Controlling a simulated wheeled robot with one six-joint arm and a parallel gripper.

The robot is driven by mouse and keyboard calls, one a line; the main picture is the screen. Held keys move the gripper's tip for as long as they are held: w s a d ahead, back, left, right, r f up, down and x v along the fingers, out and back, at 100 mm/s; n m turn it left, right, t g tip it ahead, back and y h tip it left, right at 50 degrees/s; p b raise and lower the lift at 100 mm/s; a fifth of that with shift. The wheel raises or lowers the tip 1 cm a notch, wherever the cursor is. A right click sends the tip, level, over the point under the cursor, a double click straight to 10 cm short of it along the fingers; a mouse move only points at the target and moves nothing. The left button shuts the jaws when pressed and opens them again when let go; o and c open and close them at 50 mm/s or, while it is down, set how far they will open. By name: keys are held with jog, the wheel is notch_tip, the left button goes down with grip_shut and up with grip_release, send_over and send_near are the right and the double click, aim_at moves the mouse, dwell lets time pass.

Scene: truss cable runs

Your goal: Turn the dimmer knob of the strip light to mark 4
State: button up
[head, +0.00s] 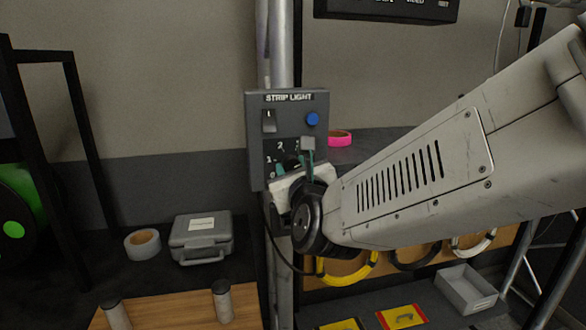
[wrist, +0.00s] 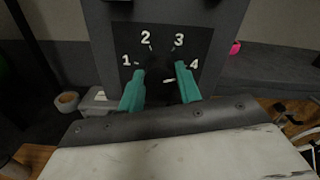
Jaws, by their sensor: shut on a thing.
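The strip light box (head: 254,140) is a grey panel labelled STRIP LIGHT, fixed to a vertical pole. Its black dial plate (wrist: 125,45) carries white marks 1, 2, 3 and 4 in an arc. The dark dimmer knob (wrist: 162,76) sits between the teal fingers of my gripper (wrist: 162,69), which is shut on it. A short white line shows between the fingers, low on the knob. I cannot tell surely which mark the knob points to. In the head view my gripper (head: 294,163) covers the lower right of the panel and hides most of the knob.
A blue button (head: 312,118) and a switch (head: 268,121) sit above the dial. A pink tape roll (head: 340,138) lies behind to the right. A grey case (head: 201,238) and grey tape roll (head: 142,244) stand at left. Yellow cable (head: 347,272) hangs below my arm.

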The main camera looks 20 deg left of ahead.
jog(key=shift+f+m, duration=0.1)
jog(key=shift+m, duration=0.2)
dwell(0.4)
jog(key=o, duration=1)
jog(key=v, duration=0.8)
